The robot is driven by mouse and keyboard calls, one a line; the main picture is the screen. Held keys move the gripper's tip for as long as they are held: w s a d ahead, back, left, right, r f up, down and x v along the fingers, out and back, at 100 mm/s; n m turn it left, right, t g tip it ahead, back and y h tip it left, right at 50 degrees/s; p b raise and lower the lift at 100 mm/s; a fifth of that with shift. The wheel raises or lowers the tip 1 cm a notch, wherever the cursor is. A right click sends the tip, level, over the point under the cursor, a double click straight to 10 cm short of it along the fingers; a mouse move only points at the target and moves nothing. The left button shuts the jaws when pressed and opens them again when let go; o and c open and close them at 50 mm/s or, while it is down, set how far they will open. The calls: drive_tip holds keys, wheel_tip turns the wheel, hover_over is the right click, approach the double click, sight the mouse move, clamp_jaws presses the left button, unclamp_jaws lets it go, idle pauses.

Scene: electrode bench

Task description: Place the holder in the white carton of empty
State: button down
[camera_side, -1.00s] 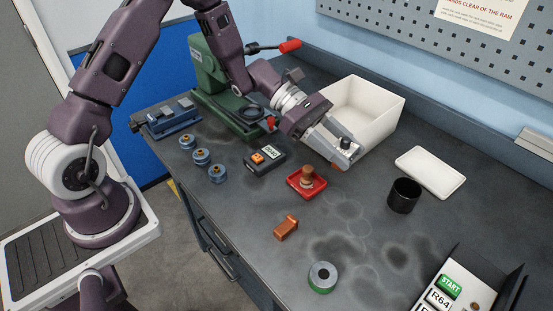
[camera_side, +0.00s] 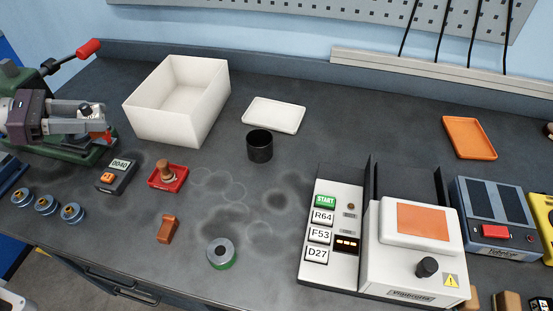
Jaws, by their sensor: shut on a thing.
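The white carton (camera_side: 165,119) is an open-topped box at the back left of the bench. The visible part of its inside looks empty. My gripper (camera_side: 96,117) is at the far left, to the left of the carton and in front of the green press (camera_side: 80,153). It is shut on a small piece with a dark round top (camera_side: 85,107), which I take to be the holder. The fingers hide most of this piece. It is held outside the carton, apart from it.
A grey meter (camera_side: 117,178), a red tray (camera_side: 181,183) with a brown knob-like piece, and a black cup (camera_side: 260,148) stand around the carton. A white lid-like tray (camera_side: 273,116) lies to its right. A button panel (camera_side: 318,262) stands farther right. Several blue spools lie at left.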

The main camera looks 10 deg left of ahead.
sight(85, 104)
wheel_tip(85, 104, up, 3)
drive_tip(key=w+d+m+g+h, duration=0.1)
drive_tip(key=w+d, duration=0.4)
drive_tip(key=d, duration=0.4)
drive_tip(key=w+d+m+g, duration=0.1)
drive_tip(key=w+d, duration=0.3)
drive_tip(key=d, duration=0.4)
drive_tip(key=s+d+m+g+h, duration=0.1)
drive_tip(key=s+d, duration=0.1)
drive_tip(key=d, duration=1.9)
wheel_tip(85, 104, down, 15)
drive_tip(key=shift+s+f, duration=0.1)
drive_tip(key=shift+f, duration=0.15)
drive_tip(key=c, duration=0.8)
unclamp_jaws()
drive_tip(key=shift+c, duration=0.2)
